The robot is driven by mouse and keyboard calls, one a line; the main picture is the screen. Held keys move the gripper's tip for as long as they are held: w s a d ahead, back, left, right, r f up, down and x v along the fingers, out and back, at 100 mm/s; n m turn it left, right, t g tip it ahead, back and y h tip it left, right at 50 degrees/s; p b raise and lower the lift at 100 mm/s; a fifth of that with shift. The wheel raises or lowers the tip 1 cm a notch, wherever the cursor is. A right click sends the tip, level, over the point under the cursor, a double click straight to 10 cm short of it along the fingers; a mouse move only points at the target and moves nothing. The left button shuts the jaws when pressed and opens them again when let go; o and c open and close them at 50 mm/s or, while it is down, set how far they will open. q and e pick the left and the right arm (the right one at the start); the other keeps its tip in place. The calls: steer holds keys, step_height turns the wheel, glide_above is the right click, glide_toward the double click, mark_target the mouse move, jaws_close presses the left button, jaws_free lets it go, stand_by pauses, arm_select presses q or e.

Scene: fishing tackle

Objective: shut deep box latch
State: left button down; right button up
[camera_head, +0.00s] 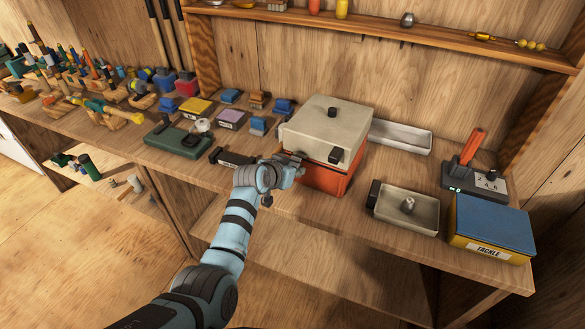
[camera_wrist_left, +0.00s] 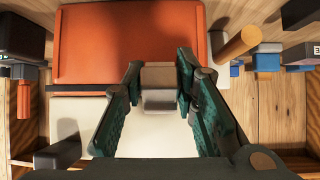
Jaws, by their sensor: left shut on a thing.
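The deep box has an orange body (camera_head: 322,179) and a cream lid (camera_head: 318,127), and the lid sits down on the body. My left gripper (camera_head: 294,163) is at the box's front, near its left corner. In the left wrist view the gripper (camera_wrist_left: 160,75) is shut on a small tan-grey latch (camera_wrist_left: 158,79), which lies between the fingertips. The orange body (camera_wrist_left: 110,45) and cream lid (camera_wrist_left: 160,136) show around it. The arm and fingers hide the latch in the head view. My right gripper is not in view.
A cream tray (camera_head: 422,223) and a blue-topped tackle box (camera_head: 490,228) stand to the right on the bench. A device with an orange lever (camera_head: 473,145) is behind them. A long pale tray (camera_head: 402,138) lies behind the box. A green scale (camera_head: 180,139) and small boxes stand left.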

arm_select(q)
steer(key=c, duration=1.3)
jaws_free()
steer(key=v, duration=1.2)
